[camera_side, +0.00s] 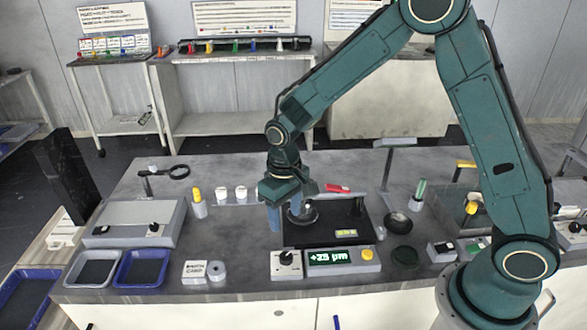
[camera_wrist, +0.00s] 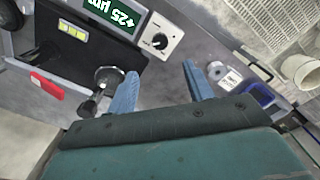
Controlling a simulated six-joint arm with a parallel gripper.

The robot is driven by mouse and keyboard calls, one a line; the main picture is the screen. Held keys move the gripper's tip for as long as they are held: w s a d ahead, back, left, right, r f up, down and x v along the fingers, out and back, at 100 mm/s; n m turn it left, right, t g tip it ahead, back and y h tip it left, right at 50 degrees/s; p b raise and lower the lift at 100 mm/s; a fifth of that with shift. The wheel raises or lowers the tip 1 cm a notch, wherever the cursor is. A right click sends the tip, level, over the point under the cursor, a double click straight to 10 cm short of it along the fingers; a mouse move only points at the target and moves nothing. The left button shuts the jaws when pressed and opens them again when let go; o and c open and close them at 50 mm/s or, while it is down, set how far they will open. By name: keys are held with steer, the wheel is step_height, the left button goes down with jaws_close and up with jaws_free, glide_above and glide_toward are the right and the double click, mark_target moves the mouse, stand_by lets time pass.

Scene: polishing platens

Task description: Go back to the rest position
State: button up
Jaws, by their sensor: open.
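My gripper (camera_side: 284,213) is open and hangs fingers down over the middle of the bench, at the left edge of a black plate (camera_side: 335,236). In the wrist view my gripper (camera_wrist: 160,72) shows two blue fingers spread apart with nothing between them. A round dark-and-metal piece with a knob (camera_side: 303,214) stands on the plate just right of the fingers. In the wrist view this knobbed piece (camera_wrist: 107,78) is left of the left finger, and I cannot tell whether they touch.
A green display reading +25 µm (camera_side: 333,258) and a dial box (camera_side: 287,264) stand in front of the plate. A small dark bowl (camera_side: 397,223) is right. Bare bench lies left of the gripper.

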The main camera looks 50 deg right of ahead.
steer(key=shift+r, duration=0.1)
steer(key=s+d+r+t, duration=0.1)
steer(key=s+d+r, duration=0.1)
steer(key=s+r, duration=0.45)
steer(key=s+d+r+t, duration=0.2)
steer(key=s+d+r, duration=0.1)
steer(key=r, duration=0.6)
steer(key=s+d+r+t, duration=0.1)
steer(key=s+r, duration=0.1)
steer(key=s, duration=0.5)
steer(key=s+d+r+t, duration=0.1)
steer(key=s+r, duration=0.2)
steer(key=s, duration=0.4)
steer(key=shift+d+t, duration=0.2)
steer(key=shift+t, duration=0.1)
steer(key=shift+w+r, duration=0.1)
steer(key=shift+w, duration=0.1)
stand_by(0.4)
